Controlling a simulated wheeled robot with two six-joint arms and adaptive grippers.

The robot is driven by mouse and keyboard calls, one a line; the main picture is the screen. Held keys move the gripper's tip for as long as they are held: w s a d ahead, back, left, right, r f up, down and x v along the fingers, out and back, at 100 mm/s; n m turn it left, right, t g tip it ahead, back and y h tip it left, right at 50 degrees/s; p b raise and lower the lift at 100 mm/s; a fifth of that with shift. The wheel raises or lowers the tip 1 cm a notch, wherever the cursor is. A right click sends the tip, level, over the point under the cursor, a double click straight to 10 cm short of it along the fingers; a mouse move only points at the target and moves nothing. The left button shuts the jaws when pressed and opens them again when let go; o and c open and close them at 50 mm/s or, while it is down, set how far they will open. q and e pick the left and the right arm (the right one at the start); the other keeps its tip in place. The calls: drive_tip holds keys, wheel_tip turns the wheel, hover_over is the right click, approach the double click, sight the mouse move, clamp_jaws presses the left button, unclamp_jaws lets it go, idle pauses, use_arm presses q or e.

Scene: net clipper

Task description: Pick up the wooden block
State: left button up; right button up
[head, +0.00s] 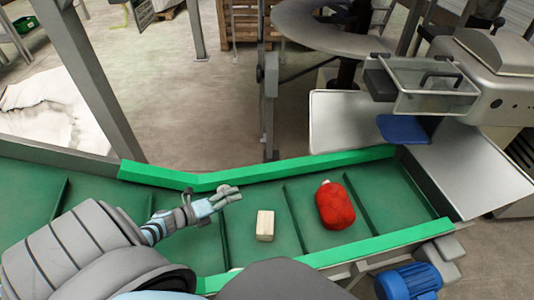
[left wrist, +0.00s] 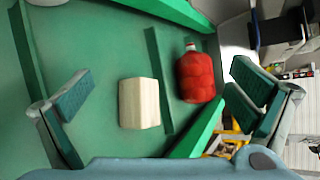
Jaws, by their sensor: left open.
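The wooden block (head: 265,225) is a small pale piece lying on the green conveyor belt (head: 245,244), between two raised cross ribs. My left gripper (head: 229,194) is open and empty, up and to the left of the block in the head view. In the left wrist view the block (left wrist: 139,103) shows between the two spread fingers, farther off and apart from both. My right gripper is not in view.
A red net bag (head: 335,206) lies on the belt to the right of the block, past a rib. Green side rails (head: 290,171) edge the belt. A clipping machine (head: 480,75) with metal trays stands beyond the right end. A blue motor (head: 408,282) sits below the near rail.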

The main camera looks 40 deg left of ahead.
sight(264, 222)
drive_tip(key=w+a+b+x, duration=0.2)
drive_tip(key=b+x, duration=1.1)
drive_tip(key=b, duration=0.2)
use_arm(q)
drive_tip(key=w+d+f+m+g+h, duration=0.1)
drive_tip(key=d+f+m+h, duration=0.1)
drive_tip(key=m, duration=0.5)
drive_tip(key=w+d+f+m+g+h, duration=0.1)
drive_tip(key=d+f+m+g+h, duration=0.1)
drive_tip(key=m, duration=0.5)
drive_tip(key=w+d+f+m+g+h+b, duration=0.1)
drive_tip(key=d+f+m+h, duration=0.3)
drive_tip(key=m, duration=0.4)
drive_tip(key=shift+w+d+g, duration=0.15)
drive_tip(key=shift+w+g, duration=0.25)
drive_tip(key=shift+g, duration=0.3)
drive_tip(key=b+x, duration=0.1)
drive_tip(key=x, duration=0.1)
drive_tip(key=f+x, duration=0.1)
drive_tip(key=x, duration=0.2)
drive_tip(key=shift+s+b, duration=0.1)
drive_tip(key=shift+b, duration=0.3)
drive_tip(key=shift+d, duration=0.1)
drive_tip(key=c, duration=1.3)
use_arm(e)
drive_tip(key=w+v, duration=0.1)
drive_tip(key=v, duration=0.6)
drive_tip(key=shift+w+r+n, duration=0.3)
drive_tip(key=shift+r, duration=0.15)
